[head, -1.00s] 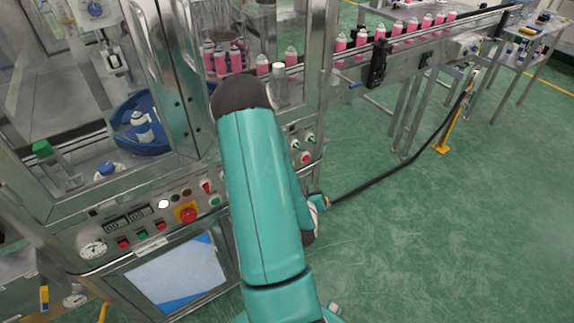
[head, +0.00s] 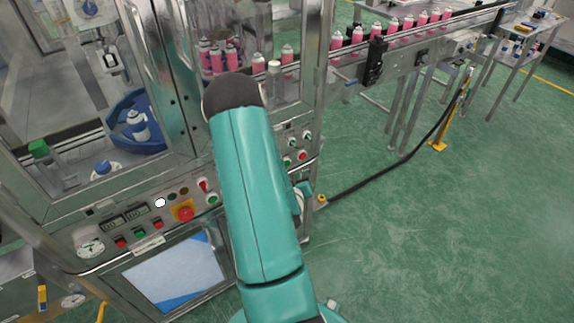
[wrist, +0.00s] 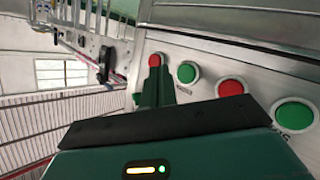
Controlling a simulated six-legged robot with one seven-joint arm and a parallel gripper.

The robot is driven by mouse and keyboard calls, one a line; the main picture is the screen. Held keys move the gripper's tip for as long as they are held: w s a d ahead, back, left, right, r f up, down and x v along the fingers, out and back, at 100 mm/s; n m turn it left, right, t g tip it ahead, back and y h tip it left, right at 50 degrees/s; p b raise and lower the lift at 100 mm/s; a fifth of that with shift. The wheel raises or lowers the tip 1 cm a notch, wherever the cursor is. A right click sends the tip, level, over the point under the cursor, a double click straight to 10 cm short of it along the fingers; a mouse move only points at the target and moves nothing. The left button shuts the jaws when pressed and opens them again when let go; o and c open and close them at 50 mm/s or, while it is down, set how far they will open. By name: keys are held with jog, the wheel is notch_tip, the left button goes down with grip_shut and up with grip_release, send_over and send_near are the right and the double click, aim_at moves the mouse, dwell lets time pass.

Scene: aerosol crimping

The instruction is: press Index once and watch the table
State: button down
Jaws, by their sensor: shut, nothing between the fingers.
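My gripper (wrist: 154,88) is shut and empty in the wrist view, its narrow fingers pointing at the button panel. A red button (wrist: 155,60) shows just beyond the fingertips; I cannot tell whether they touch. A green button (wrist: 187,73), a second red button (wrist: 231,88) and a larger green button (wrist: 294,115) lie to the right. Their labels are too small to read, so I cannot tell which is Index. In the head view my arm hides the fingers. Pink cans (head: 216,62) stand inside the machine; the table under them is mostly hidden by frame and arm.
The front panel has a red emergency stop (head: 185,213) and a lit white button (head: 160,202). A small side panel with a red button (head: 302,155) is right of my arm. A conveyor (head: 425,42) carries pink cans. A black cable (head: 385,168) crosses open green floor.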

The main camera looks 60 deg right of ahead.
jog(key=shift+w+d, duration=0.4)
jog(key=shift+w, duration=0.4)
jog(key=shift+w+d, duration=0.4)
jog(key=shift+w, duration=0.35)
dwell(0.9)
jog(key=shift+w+d, duration=0.2)
jog(key=shift+w, duration=0.15)
jog(key=shift+w+d, duration=0.2)
jog(key=shift+w, duration=0.15)
dwell(0.8)
jog(key=shift+s, duration=0.1)
jog(key=shift+s+a, duration=0.4)
jog(key=shift+s, duration=0.2)
jog(key=shift+s+a, duration=0.4)
jog(key=shift+s, duration=0.35)
jog(key=shift+s+a, duration=0.35)
jog(key=shift+s, duration=0.4)
jog(key=shift+s+a, duration=0.4)
jog(key=shift+s, duration=0.35)
